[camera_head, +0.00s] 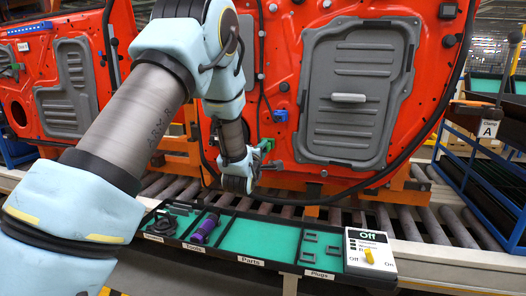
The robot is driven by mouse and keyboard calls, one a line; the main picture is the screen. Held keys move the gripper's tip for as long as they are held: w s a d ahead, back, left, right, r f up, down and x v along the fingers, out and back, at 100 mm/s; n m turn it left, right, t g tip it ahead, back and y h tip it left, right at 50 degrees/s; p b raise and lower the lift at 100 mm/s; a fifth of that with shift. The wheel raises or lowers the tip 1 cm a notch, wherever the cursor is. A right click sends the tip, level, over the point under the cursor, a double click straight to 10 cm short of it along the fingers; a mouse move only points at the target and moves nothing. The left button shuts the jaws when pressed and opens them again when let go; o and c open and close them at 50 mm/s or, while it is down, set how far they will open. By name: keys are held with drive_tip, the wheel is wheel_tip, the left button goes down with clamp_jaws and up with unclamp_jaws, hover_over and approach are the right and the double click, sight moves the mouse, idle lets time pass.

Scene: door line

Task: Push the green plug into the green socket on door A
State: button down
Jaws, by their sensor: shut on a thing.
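Door A (430,75) is the large orange-red door on the right, with a grey panel in its middle. My arm reaches in from the left, and my gripper (256,156) is at the lower left part of this door. It is shut on the green plug (266,145), a small green piece showing at the fingertips against the door face. I cannot make out the green socket apart from the plug, and cannot tell whether the plug touches it. My wrist hides part of the door there.
A blue connector (280,115) sits on the door just above the plug. A black tray (294,266) with a purple tool (204,229) lies below, before the rollers. A switch box (371,254) reads Off. Another orange door (92,25) stands at left, a blue rack (480,180) at right.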

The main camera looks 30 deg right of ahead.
drive_tip(key=shift+w+d+r+b, duration=0.1)
drive_tip(key=shift+w+d+b, duration=0.25)
drive_tip(key=shift+w+d, duration=0.15)
idle(0.5)
drive_tip(key=c, duration=0.6)
unclamp_jaws()
